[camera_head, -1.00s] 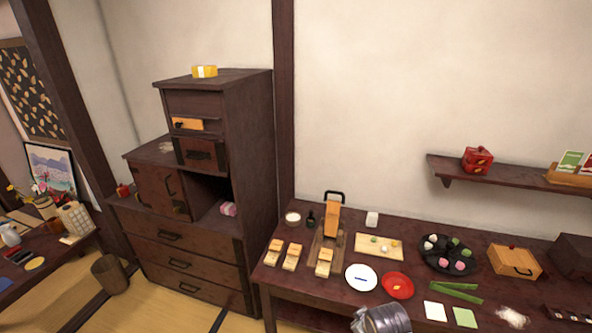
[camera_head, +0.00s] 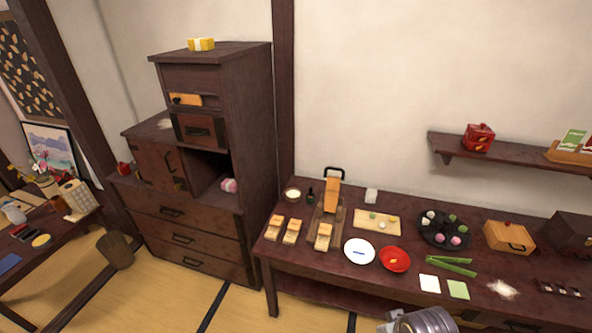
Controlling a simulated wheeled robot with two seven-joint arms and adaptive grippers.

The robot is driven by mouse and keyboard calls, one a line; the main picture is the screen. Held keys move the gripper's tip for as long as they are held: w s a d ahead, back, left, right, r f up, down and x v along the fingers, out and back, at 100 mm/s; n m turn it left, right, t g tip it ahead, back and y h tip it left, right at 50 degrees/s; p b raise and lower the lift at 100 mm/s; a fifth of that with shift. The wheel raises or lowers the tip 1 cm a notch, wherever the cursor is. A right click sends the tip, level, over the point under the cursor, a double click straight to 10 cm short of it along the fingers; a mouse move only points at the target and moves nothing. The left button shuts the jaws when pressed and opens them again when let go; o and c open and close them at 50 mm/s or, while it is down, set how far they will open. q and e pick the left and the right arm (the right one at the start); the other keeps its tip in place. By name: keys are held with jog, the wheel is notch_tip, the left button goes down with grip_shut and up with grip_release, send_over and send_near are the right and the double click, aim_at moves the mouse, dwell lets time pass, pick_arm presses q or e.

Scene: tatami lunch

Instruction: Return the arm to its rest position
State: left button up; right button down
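A grey, ringed metal part of my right arm (camera_head: 425,322) shows at the bottom edge, in front of the low table. Most of that arm is cut off by the frame, and no gripper fingers can be made out. My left arm and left gripper are not in view. Nothing is seen held.
The dark low table (camera_head: 330,262) carries a white plate (camera_head: 359,251), a red plate (camera_head: 395,260), a black round tray (camera_head: 428,240) and a wooden box (camera_head: 509,238). A stepped dark cabinet (camera_head: 253,130) stands left of it. Tatami floor (camera_head: 170,300) is clear in front.

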jog(key=s+f+g+b, duration=0.1)
jog(key=s+f+b, duration=0.15)
jog(key=f, duration=3.35)
jog(key=s+d+f, duration=0.2)
jog(key=s+f, duration=0.8)
jog(key=s, duration=0.1)
jog(key=s+d+f+g+b, duration=0.1)
jog(key=s+d+f, duration=0.1)
jog(key=s+f, duration=0.9)
jog(key=shift+s+g+b, duration=0.3)
